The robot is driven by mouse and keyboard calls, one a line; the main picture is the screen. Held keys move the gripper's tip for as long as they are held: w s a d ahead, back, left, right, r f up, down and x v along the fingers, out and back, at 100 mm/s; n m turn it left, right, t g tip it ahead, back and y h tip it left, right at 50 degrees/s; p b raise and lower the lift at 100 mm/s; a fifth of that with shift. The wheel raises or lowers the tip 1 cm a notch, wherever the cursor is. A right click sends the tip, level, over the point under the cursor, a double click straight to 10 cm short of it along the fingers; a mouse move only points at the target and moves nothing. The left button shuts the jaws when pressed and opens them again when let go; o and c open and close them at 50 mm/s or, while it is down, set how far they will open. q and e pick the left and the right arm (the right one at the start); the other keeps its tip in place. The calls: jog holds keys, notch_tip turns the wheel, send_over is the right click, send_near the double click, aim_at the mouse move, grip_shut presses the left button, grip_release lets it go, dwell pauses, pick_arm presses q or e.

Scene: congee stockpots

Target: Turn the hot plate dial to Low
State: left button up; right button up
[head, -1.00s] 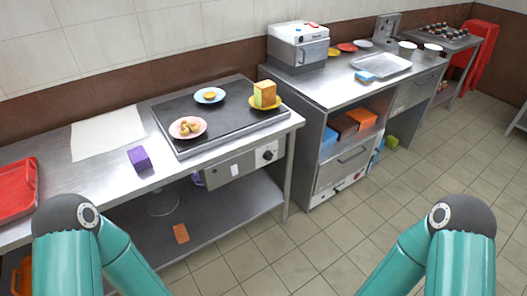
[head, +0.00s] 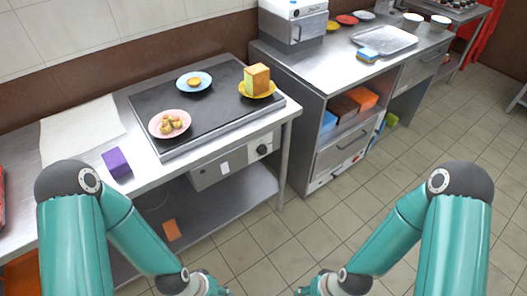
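The hot plate (head: 215,124) is a wide black slab on the steel counter, with a steel control box (head: 206,177) under its front edge. The dark round dial (head: 262,149) is on the right part of that box's front; its setting is too small to read. My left gripper (head: 217,288) is at the bottom edge, partly cut off, below and left of the dial. My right gripper (head: 305,289) is also at the bottom edge, partly cut off, below and right of the dial. Both are well apart from the dial, and their fingers cannot be made out.
On the hot plate are a pink plate (head: 155,127), a blue plate (head: 206,77) and a yellow plate (head: 271,93) with a cake-like block (head: 257,78). A purple block (head: 117,163) is on the counter. A table leg (head: 284,165) stands right of the dial. The floor in front is clear.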

jog(key=shift+o, duration=0.5)
jog(key=shift+s, duration=0.1)
jog(key=o, duration=0.3)
jog(key=shift+f, duration=0.1)
jog(key=shift+o, duration=0.4)
jog(key=w+f+t+b, duration=0.3)
jog(key=w+f+b, duration=0.2)
jog(key=w+b, duration=0.3)
jog(key=shift+w+d+n, duration=0.3)
jog(key=shift+w+d, duration=0.05)
jog(key=shift+w, duration=0.55)
jog(key=n+t+y+b, duration=0.6)
jog(key=t+b, duration=0.6)
jog(key=b, duration=1.7)
send_near(264, 153)
jog(key=x, duration=0.9)
jog(key=shift+a+r+b, duration=0.1)
jog(key=shift+b, duration=0.25)
jog(key=shift+c, duration=0.3)
